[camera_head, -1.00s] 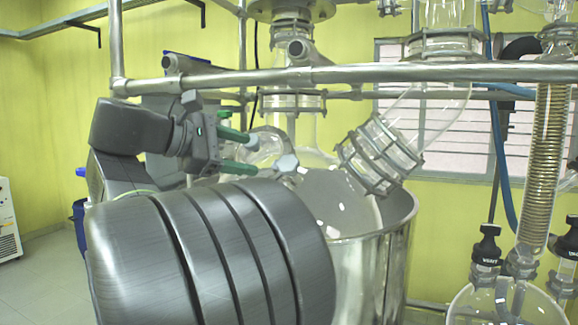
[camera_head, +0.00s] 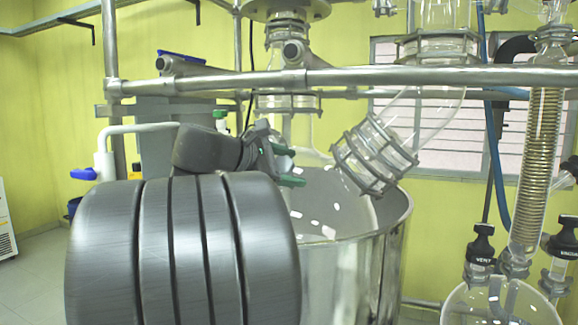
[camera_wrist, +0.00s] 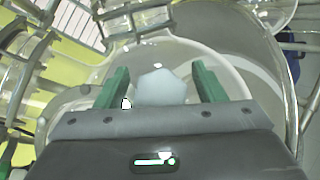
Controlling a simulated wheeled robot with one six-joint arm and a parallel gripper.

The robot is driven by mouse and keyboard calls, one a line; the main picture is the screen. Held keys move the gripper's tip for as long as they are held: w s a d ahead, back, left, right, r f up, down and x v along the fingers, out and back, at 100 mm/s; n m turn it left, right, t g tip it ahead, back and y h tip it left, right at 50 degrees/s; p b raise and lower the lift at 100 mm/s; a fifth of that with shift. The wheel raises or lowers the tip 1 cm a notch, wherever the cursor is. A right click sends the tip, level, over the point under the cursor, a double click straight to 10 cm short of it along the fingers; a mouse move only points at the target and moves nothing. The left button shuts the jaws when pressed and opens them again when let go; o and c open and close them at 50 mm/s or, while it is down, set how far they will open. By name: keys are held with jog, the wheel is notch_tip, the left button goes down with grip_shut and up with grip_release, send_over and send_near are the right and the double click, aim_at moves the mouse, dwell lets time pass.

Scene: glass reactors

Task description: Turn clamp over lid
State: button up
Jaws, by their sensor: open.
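A pale blue-grey, many-sided clamp knob (camera_wrist: 160,88) sits over a round clear glass lid (camera_wrist: 190,58) in the wrist view. My gripper (camera_wrist: 161,80) is open, with one green finger on each side of the knob. Gaps show between the knob and both fingers in that view. In the head view, my gripper (camera_head: 290,167) is at the left rim of the steel vessel, and its fingers and my arm mostly hide the knob and lid.
The shiny steel vessel (camera_head: 345,270) stands right of my arm. An angled glass pipe with a metal clamp ring (camera_head: 375,155) is close to the right of my gripper. A horizontal steel rail (camera_head: 400,76) crosses above. Glassware with black valves (camera_head: 482,248) is at the right.

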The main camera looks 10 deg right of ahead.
jog(key=shift+w+d, duration=0.1)
jog(key=shift+d, duration=0.1)
jog(key=c, duration=1)
jog(key=shift+o, duration=0.2)
jog(key=shift+r+m+g+p, duration=0.1)
jog(key=shift+m+g+p, duration=0.4)
jog(key=shift+m+p, duration=0.25)
jog(key=shift+f+m+g+y, duration=0.25)
jog(key=shift+m+g+y, duration=0.05)
jog(key=shift+m, duration=0.25)
jog(key=o, duration=1)
jog(key=shift+c, duration=0.2)
